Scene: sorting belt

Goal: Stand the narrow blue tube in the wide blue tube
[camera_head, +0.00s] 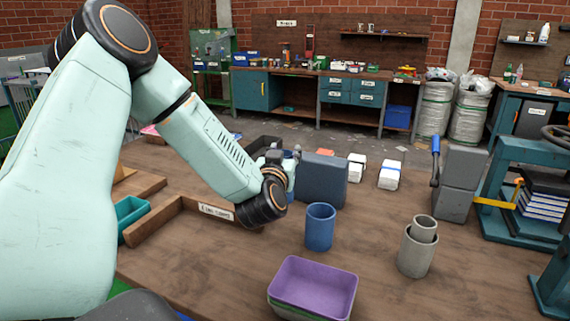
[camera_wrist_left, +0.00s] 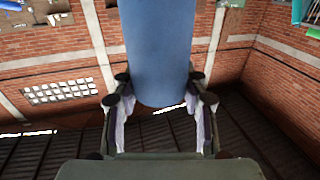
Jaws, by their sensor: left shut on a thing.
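The wide blue tube (camera_head: 320,228) stands upright on the wooden table, right of my left gripper and nearer the camera. My left gripper (camera_head: 284,166) is shut on the narrow blue tube, left of and behind the wide one. The narrow blue tube (camera_wrist_left: 158,45) fills the space between the fingers (camera_wrist_left: 160,105) in the wrist view. In the head view it is mostly hidden by the gripper and arm. My right gripper is in neither view.
A narrow grey tube (camera_head: 424,228) stands in a wide grey tube (camera_head: 414,256) at the right. A purple bin (camera_head: 314,285) stands in front. A dark grey block (camera_head: 322,180) stands behind the wide blue tube. A lever device (camera_head: 460,182) is at the right. A labelled wooden tray (camera_head: 180,213) lies left.

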